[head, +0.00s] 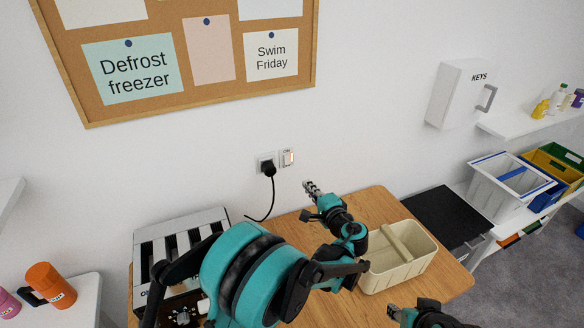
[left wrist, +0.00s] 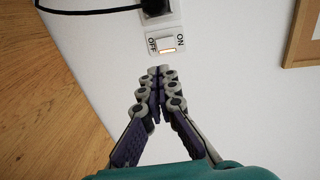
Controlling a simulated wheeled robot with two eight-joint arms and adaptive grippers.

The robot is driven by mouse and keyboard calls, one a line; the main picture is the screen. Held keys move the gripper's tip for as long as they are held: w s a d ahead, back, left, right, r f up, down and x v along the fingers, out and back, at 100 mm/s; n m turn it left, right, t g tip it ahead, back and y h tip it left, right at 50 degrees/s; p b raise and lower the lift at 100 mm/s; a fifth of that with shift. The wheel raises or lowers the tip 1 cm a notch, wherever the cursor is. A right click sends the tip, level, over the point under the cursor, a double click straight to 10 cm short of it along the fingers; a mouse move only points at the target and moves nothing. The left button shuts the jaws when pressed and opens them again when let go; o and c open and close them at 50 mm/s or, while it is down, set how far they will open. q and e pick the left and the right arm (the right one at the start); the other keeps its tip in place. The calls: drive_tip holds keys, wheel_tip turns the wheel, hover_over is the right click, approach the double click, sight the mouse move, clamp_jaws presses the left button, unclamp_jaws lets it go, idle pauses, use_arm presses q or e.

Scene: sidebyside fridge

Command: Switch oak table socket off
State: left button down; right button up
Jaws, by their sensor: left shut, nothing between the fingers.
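The oak table (head: 285,236) stands against the wall. Above it on the wall is a socket (head: 266,160) with a black plug in it; the plug also shows at the top of the left wrist view (left wrist: 156,7). Beside the socket is a white rocker switch (head: 288,158) with a lit orange strip. In the left wrist view the switch (left wrist: 166,42) is marked OFF on the left and ON on the right. My left gripper (head: 308,186) is shut and empty, its tips (left wrist: 159,70) just short of the switch. My right gripper (head: 394,312) is partly in view at the bottom, its fingers unclear.
A cream divided bin (head: 425,262) stands on the table's right, and a toaster-like appliance (head: 180,228) on its left. The plug's black cord (head: 268,207) hangs down to the table. A corkboard (head: 215,82) and a white key box (head: 457,95) are on the wall.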

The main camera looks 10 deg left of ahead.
sight(288, 164)
use_arm(q)
drive_tip(key=shift+w, duration=0.1)
idle(0.3)
drive_tip(key=b+x, duration=0.3)
drive_tip(key=x, duration=0.9)
drive_tip(key=shift+w+a+f, duration=0.2)
drive_tip(key=shift+w, duration=0.15)
drive_tip(key=shift+w+a, duration=0.3)
drive_tip(key=shift+w, duration=0.15)
drive_tip(key=shift+w+a+f+b, duration=0.1)
drive_tip(key=shift+w+a+b, duration=0.05)
drive_tip(key=shift+w+b, duration=0.15)
drive_tip(key=shift+s, duration=0.1)
